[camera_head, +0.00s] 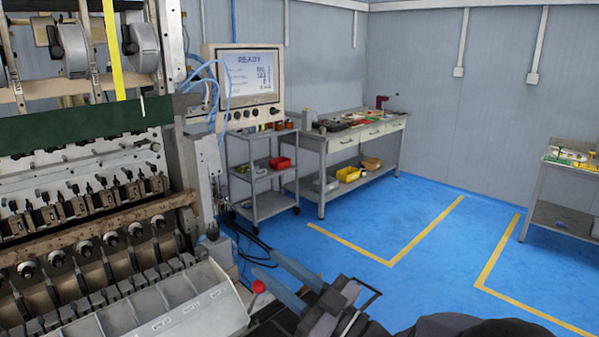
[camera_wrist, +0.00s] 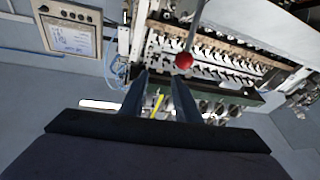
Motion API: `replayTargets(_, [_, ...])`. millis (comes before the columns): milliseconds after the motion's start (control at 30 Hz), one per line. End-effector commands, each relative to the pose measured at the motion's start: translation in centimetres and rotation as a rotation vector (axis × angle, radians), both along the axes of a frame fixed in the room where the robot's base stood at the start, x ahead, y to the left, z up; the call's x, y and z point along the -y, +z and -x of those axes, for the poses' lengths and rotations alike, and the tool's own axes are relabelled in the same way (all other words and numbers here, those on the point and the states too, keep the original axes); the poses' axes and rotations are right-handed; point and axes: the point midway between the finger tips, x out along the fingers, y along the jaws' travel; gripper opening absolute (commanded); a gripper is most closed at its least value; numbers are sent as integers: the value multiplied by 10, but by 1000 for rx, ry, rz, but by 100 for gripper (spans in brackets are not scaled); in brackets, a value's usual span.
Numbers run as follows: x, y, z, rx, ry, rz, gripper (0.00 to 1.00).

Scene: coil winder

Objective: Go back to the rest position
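My gripper (camera_head: 267,264) is at the bottom centre of the head view, in front of the coil winder's lower right corner. Its two blue-grey fingers are spread apart. In the wrist view my gripper (camera_wrist: 160,75) also shows a clear gap between the fingers, with nothing held. The coil winder (camera_head: 95,215) fills the left of the head view, and in the wrist view the coil winder (camera_wrist: 215,60) lies beyond the fingers. A red ball knob (camera_head: 258,287) on a rod is close to the fingers; the red knob (camera_wrist: 184,61) also shows in the wrist view.
A control panel (camera_head: 250,80) reads READY beside the winder. A grey cart (camera_head: 262,175) and a workbench (camera_head: 345,140) with tools stand behind. Another table (camera_head: 565,185) is at the right. The blue floor (camera_head: 430,280) with yellow lines is clear between them.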

Motion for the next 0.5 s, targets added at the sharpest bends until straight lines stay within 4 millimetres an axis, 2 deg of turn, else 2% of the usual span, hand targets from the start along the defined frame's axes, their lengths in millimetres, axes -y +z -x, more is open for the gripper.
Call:
replayTargets(167, [25, -25, -37, -132, -202, 133, 29])
replayTargets(300, [60, -55, -60, -283, -387, 252, 29])
replayTargets(400, [91, -80, -65, -415, -512, 335, 29])
replayTargets(500, [120, -104, -61, -550, -615, 408, 29])
